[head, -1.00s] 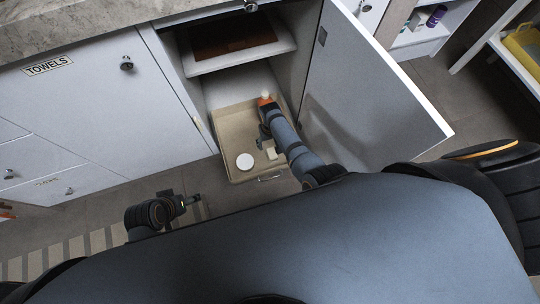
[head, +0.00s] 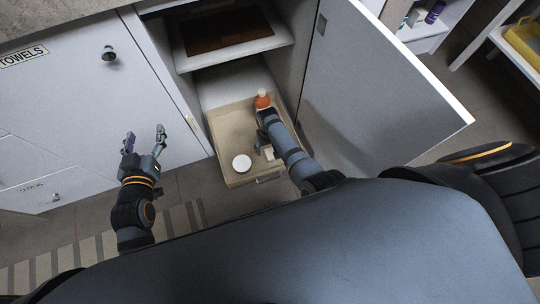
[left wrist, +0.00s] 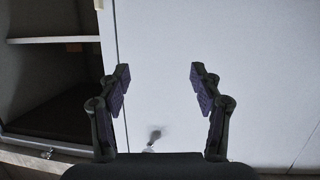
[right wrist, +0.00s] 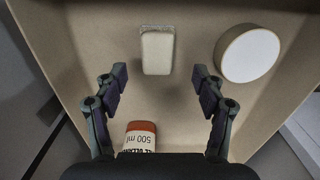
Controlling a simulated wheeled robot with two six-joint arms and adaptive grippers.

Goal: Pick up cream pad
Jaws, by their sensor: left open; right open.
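The cream pad (right wrist: 158,50) is a small rounded block lying in the beige pull-out drawer (right wrist: 75,42). In the head view the pad (head: 269,153) shows small, partly beside my right gripper (head: 260,148). In the right wrist view my right gripper (right wrist: 159,76) is open and empty above the drawer; the pad lies ahead, centred between the fingertips, apart from both fingers. My left gripper (head: 145,135) is open and empty in front of the closed cabinet door. The left wrist view shows its spread fingers (left wrist: 158,74) facing the pale door.
A round white-topped container (right wrist: 250,54) lies right of the pad. A bottle with an orange-red part (right wrist: 140,137) stands near the gripper's base; its white cap shows in the head view (head: 262,93). The open cabinet door (head: 380,90) is to the right, a shelf (head: 235,48) above.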

